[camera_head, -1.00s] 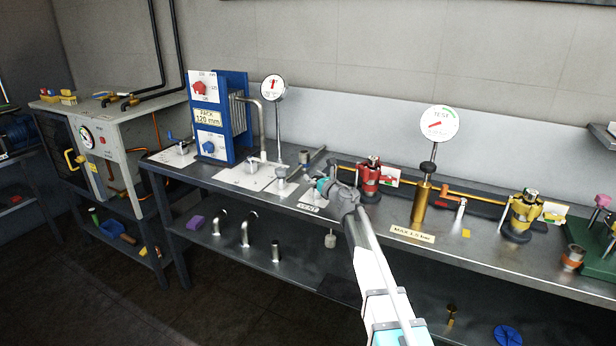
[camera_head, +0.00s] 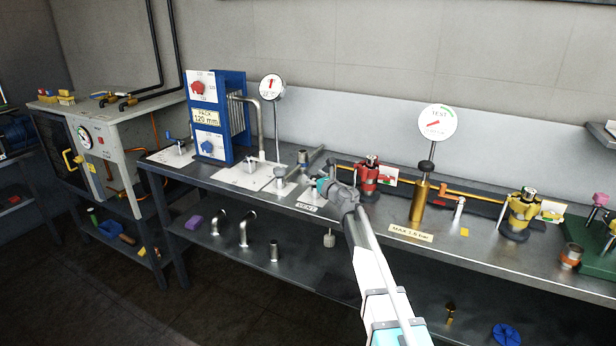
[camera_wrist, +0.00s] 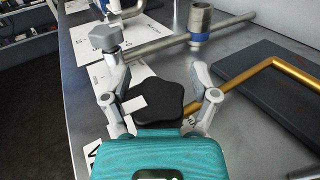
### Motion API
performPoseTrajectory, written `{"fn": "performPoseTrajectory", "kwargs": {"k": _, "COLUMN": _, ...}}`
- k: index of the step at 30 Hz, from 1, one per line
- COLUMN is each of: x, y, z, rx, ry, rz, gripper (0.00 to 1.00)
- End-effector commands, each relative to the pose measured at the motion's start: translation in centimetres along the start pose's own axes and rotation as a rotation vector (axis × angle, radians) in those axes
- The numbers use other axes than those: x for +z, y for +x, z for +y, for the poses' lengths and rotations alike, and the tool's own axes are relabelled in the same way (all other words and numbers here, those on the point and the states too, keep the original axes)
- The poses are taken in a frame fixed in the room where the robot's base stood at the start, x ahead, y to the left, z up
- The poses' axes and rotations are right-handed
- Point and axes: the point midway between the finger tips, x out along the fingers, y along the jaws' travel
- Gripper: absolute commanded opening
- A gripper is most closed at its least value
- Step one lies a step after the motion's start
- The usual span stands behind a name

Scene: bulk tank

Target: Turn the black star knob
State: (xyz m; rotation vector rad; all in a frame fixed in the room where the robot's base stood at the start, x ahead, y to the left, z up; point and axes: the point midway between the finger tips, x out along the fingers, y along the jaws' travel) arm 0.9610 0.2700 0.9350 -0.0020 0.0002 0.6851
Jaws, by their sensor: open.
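The black star knob (camera_wrist: 168,104) is in the lower middle of the wrist view, with a small white mark on its top left. My gripper (camera_wrist: 155,85) is open, one finger on the left of the knob and one on the right. The right finger lies close to the knob's edge; I cannot tell whether either finger touches it. In the head view my gripper (camera_head: 325,184) is over the bench by a white label plate, and it hides the knob there.
A grey-topped valve (camera_wrist: 106,38) and a steel pipe (camera_wrist: 160,45) stand just beyond the knob. A brass pipe (camera_wrist: 245,75) runs on the right. On the bench (camera_head: 470,258) are a red valve (camera_head: 368,175), a brass cylinder with a gauge (camera_head: 419,200) and a blue plate pack (camera_head: 233,90).

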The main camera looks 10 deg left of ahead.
Motion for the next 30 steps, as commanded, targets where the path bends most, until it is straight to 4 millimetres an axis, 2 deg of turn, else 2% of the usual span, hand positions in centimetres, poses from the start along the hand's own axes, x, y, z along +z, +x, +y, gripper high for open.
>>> {"fn": "performPoseTrajectory", "kwargs": {"k": 5, "x": 0.0, "y": -0.3, "z": 0.1, "rx": 0.001, "ry": 0.001, "rz": 0.000, "gripper": 0.77}}
{"fn": "performPoseTrajectory", "kwargs": {"k": 11, "x": 0.0, "y": -2.1, "z": 0.1, "rx": 0.000, "ry": 0.001, "rz": 0.000, "gripper": 0.77}}
{"fn": "performPoseTrajectory", "kwargs": {"k": 24, "x": 0.0, "y": -8.8, "z": 0.0, "rx": 0.000, "ry": 0.000, "rz": 0.001, "gripper": 0.77}}
{"fn": "performPoseTrajectory", "kwargs": {"k": 30, "x": 0.0, "y": -11.0, "z": -0.2, "rx": -0.002, "ry": 0.000, "rz": 0.001, "gripper": 0.77}}
